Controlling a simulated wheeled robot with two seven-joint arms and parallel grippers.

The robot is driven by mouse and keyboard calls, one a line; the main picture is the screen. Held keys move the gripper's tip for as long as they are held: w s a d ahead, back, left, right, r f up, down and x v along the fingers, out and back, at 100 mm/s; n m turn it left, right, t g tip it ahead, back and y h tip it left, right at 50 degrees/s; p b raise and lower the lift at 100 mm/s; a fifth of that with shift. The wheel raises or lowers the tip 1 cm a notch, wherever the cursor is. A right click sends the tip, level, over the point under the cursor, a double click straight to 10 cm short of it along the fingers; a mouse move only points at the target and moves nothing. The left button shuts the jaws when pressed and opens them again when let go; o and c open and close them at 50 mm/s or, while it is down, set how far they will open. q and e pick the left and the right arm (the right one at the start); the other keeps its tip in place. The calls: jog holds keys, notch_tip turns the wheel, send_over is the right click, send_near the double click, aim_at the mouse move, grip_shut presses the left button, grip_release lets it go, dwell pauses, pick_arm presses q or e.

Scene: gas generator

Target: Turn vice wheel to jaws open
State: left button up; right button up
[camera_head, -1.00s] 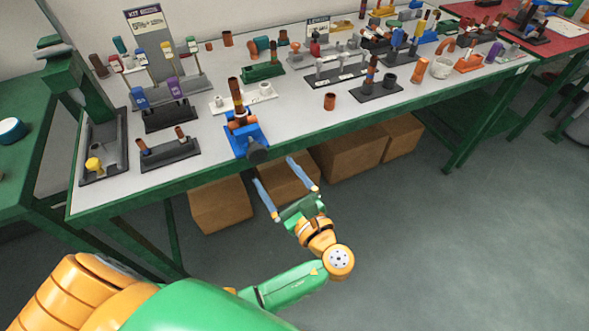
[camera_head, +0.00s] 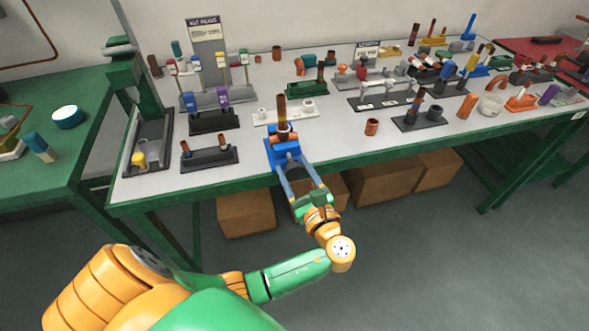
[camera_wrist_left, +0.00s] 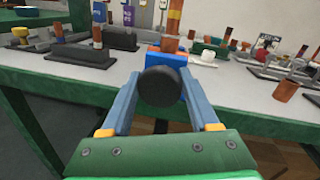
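The blue vice (camera_head: 284,152) stands at the front edge of the grey-white table, with a brown and copper pipe piece (camera_head: 282,112) upright in it. Its dark round wheel (camera_wrist_left: 160,87) faces me in the left wrist view, in front of the blue body (camera_wrist_left: 168,59). My left gripper (camera_head: 297,178) is open, its two blue fingers reaching toward the vice. In the left wrist view the fingers (camera_wrist_left: 158,88) stand on either side of the wheel, with a visible gap at the left; contact at the right is unclear. My right gripper is not in view.
A black stand with short pipes (camera_head: 209,158) sits left of the vice, and a loose copper ring (camera_head: 372,127) lies to the right. A green press (camera_head: 150,140) stands at the table's left end. Cardboard boxes (camera_head: 385,180) are under the table.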

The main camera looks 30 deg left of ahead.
pick_arm(q)
jog(key=shift+c, duration=0.3)
jog(key=shift+n, duration=1.2)
jog(key=n, duration=0.3)
jog(key=shift+s+f+h+p, duration=0.1)
jog(key=shift+h+p, duration=0.25)
jog(key=shift+h, duration=0.05)
jog(key=n, duration=0.3)
jog(key=shift+f+n+h, duration=0.1)
jog(key=shift+n+h, duration=0.2)
jog(key=shift+n, duration=0.1)
jog(key=shift+n+h+b, duration=0.3)
jog(key=shift+n+b, duration=0.3)
jog(key=shift+n, duration=1)
